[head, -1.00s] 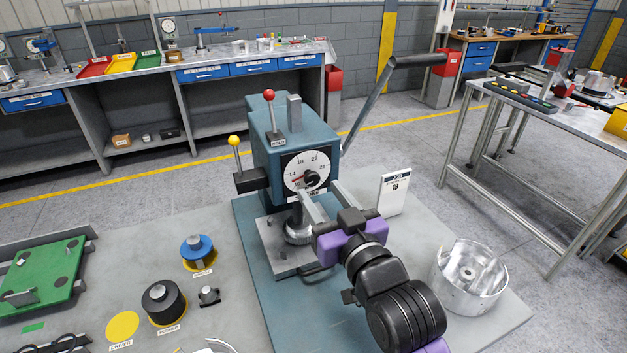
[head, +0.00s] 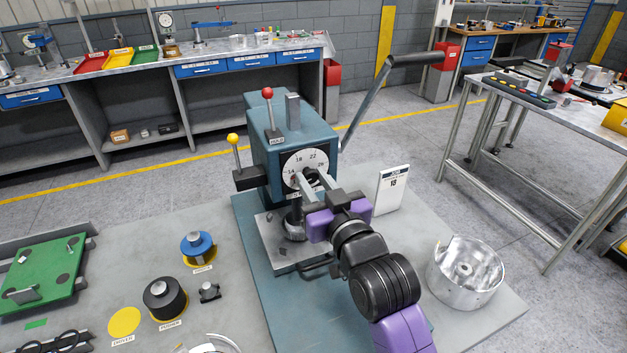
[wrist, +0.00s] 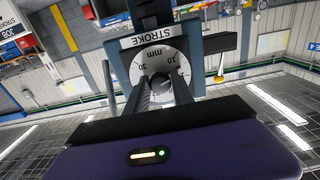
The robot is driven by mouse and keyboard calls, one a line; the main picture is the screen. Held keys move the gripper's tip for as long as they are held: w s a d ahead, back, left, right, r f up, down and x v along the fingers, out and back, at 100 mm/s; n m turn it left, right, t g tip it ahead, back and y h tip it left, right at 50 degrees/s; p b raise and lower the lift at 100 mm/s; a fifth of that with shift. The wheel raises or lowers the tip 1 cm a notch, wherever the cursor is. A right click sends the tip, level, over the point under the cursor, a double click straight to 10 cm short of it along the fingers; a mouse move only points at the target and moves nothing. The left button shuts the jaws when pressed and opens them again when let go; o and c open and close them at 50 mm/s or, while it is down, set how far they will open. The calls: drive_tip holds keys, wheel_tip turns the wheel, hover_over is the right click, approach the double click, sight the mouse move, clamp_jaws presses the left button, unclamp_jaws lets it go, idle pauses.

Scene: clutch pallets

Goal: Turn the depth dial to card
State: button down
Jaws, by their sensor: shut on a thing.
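The depth dial (head: 297,163) is a white disc with a dark rim and black numbers on the front of the teal press. In the wrist view the dial (wrist: 140,70) appears upside down, marked in mm under a STROKE label. My gripper (head: 313,182) has its two fingers on either side of the dark centre knob (wrist: 160,84) and is shut on it. The fingers hide the pointer in the head view, so its reading cannot be told. The white job card (head: 392,188) stands to the right of the press and reads 18.
The teal press (head: 262,150) has a red-knob lever, a yellow-knob lever (head: 234,142) at left and a long black-handled lever (head: 415,60) at right. A metal bowl-like housing (head: 465,272) sits right of my arm. Black and blue parts lie left of the press.

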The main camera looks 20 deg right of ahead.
drive_tip(key=shift+m, duration=0.4)
drive_tip(key=m, duration=0.2)
drive_tip(key=shift+m, duration=0.4)
drive_tip(key=m+b, duration=0.1)
drive_tip(key=m, duration=0.3)
drive_tip(key=shift+m, duration=0.3)
drive_tip(key=m, duration=0.4)
drive_tip(key=shift+m+b, duration=0.45)
drive_tip(key=shift+m, duration=1.35)
drive_tip(key=c, duration=1.1)
unclamp_jaws()
